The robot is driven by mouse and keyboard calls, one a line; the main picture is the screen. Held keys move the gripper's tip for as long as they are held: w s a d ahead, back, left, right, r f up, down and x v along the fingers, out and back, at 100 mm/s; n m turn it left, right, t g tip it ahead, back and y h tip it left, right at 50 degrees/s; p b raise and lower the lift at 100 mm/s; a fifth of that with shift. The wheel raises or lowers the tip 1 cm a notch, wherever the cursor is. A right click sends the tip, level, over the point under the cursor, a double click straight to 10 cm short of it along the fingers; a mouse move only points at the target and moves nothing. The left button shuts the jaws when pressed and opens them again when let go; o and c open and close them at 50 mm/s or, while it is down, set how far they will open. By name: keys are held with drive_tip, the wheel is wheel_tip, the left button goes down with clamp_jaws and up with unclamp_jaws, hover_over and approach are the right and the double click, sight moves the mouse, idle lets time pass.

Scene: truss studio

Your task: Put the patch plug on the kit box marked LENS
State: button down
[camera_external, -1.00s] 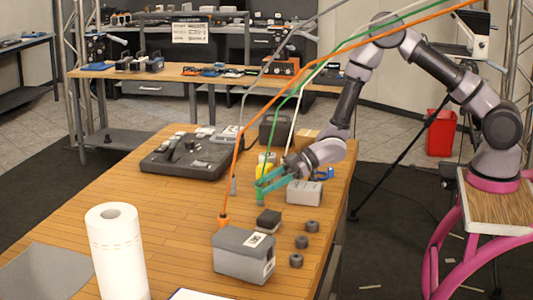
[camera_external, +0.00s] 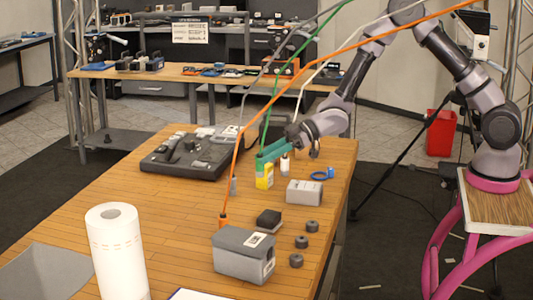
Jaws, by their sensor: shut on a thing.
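My gripper (camera_external: 268,157), with green fingers, is shut on the plug of the green cable (camera_external: 283,97). The plug is held above the table and is mostly hidden by the fingers. A yellow bottle (camera_external: 264,180) stands just below or behind the fingers; I cannot tell whether they touch. A small grey box (camera_external: 304,193) with a label lies to the right, and a larger grey box (camera_external: 244,255) with a label stands at the front. The print on both labels is too small to read, so I cannot tell which is marked LENS.
An orange plug (camera_external: 223,220) and a grey plug (camera_external: 233,186) stand on the wooden table (camera_external: 180,225) with cables rising. A black block (camera_external: 268,220), several dark rings (camera_external: 301,242), a paper roll (camera_external: 117,255) and a dark console (camera_external: 185,158) are around. A blue coil (camera_external: 322,174) lies right.

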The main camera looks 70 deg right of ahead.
drive_tip(key=shift+r, duration=0.35)
drive_tip(key=s+a+r, duration=0.2)
drive_tip(key=a+r, duration=0.1)
drive_tip(key=a, duration=0.8)
drive_tip(key=s+a+r+n, duration=0.15)
drive_tip(key=a+r, duration=0.25)
drive_tip(key=a, duration=0.7)
drive_tip(key=s+a+r, duration=0.2)
drive_tip(key=a+r, duration=0.1)
drive_tip(key=a, duration=0.8)
drive_tip(key=g+y, duration=0.1)
hover_over(252, 234)
drive_tip(key=shift+f, duration=4.75)
drive_tip(key=shift+f, duration=0.15)
drive_tip(key=c, duration=0.6)
unclamp_jaws()
